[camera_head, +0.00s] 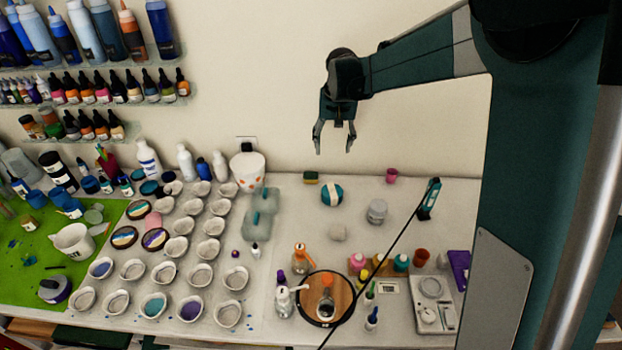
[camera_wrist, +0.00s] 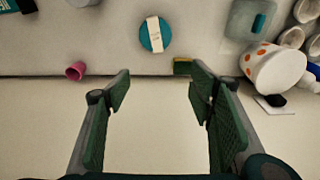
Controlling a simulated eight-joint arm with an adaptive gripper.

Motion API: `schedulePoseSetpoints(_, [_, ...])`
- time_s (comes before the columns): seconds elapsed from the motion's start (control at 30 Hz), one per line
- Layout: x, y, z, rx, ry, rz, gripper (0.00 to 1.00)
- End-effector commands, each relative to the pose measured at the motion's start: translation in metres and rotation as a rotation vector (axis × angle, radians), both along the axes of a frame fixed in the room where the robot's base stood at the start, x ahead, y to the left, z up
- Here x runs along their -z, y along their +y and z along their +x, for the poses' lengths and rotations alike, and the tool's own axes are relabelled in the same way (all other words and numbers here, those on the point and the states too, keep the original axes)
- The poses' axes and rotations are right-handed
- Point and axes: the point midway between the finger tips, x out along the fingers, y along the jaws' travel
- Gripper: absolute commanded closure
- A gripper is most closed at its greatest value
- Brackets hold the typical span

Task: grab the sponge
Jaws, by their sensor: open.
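The sponge (camera_head: 311,177) is small, with a yellow-orange part and a dark green part. It lies at the back of the white table, close to the wall. In the wrist view the sponge (camera_wrist: 183,66) shows at the table's back edge, just beyond the tip of the finger on the right and partly cut off by it. My gripper (camera_head: 334,148) is open and empty, fingers pointing down, above the back of the table. In the wrist view my gripper (camera_wrist: 160,80) has its two green-padded fingers wide apart with bare wall between them.
A teal ball-like roll with a white band (camera_head: 332,194) sits right of the sponge. A pink cup (camera_head: 391,175) stands farther right. A white pot with orange spots (camera_head: 248,170) and a translucent teal tray (camera_head: 262,212) are to the left. Several white cups fill the left side.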

Motion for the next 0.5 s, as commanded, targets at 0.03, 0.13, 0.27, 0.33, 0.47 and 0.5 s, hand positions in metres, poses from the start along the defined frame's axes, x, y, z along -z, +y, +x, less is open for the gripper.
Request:
schedulePoseSetpoints(0.03, [0.008,0.005,0.008,-0.001,0.007,-0.001,0.46])
schedulePoseSetpoints(0.13, [0.023,0.015,0.019,-0.001,0.025,-0.004,0.46])
schedulePoseSetpoints(0.27, [0.043,0.028,0.034,-0.001,0.045,-0.008,0.46])
schedulePoseSetpoints(0.33, [0.055,0.034,0.041,-0.001,0.058,-0.010,0.46])
schedulePoseSetpoints(0.47, [0.077,0.046,0.055,-0.001,0.078,-0.015,0.46])
schedulePoseSetpoints(0.5, [0.084,0.050,0.058,0.000,0.086,-0.016,0.46])
